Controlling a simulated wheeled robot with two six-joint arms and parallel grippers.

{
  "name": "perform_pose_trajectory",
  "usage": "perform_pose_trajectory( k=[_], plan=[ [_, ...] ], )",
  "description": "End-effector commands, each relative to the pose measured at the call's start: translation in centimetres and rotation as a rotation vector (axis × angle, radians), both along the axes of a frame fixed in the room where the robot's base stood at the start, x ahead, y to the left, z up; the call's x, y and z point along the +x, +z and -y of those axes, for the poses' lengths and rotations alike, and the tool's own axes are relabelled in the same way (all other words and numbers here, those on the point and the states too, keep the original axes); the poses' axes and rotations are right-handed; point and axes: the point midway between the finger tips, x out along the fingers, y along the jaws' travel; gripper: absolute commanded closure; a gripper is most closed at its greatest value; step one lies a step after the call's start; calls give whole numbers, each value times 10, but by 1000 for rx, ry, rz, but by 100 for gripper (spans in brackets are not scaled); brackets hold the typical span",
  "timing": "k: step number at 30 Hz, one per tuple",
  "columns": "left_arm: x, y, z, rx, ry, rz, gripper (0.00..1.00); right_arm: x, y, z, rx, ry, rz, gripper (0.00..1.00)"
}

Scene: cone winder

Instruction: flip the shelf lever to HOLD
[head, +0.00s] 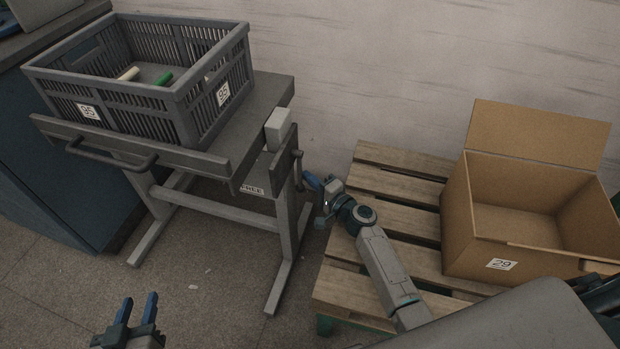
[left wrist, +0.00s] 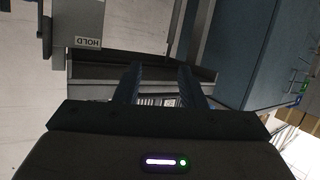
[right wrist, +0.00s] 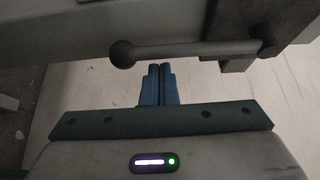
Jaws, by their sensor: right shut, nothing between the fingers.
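The shelf lever (head: 297,168) is a dark rod on the right end of the grey shelf stand (head: 262,118). In the right wrist view the lever (right wrist: 190,48) lies across the picture, its ball knob at the left end. A FREE label (head: 252,190) shows beside it in the head view; a HOLD label (left wrist: 88,42) shows in the left wrist view. My right gripper (head: 320,186) is shut and empty; in the right wrist view its fingertips (right wrist: 160,68) are just below the rod, contact unclear. My left gripper (head: 138,308) is open and empty, low in front of the stand.
A grey crate (head: 130,108) with a green and a cream piece stands on the shelf. A front handle (head: 110,158) sticks out. A cardboard box (head: 465,225) stands on a wooden pallet (head: 385,183) at right. A blue cabinet (head: 50,170) is at left.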

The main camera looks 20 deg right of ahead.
Motion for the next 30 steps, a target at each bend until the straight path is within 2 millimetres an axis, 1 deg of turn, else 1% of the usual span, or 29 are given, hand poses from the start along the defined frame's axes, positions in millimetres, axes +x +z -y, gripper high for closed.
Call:
perform_pose_trajectory(
  k=[5,19,26,30],
  plan=[
    [-4,-6,1,-3,-3,-37,64,-3,0,-3,0,0,0,100],
    [-7,-9,2,-5,-6,-64,64,-4,0,-3,3,0,-5,100],
    [-39,-42,7,-20,-24,-270,64,-6,1,-5,20,0,-28,100],
    [-47,-50,8,-22,-30,-325,64,-7,0,-6,24,0,-36,100]
  ],
)
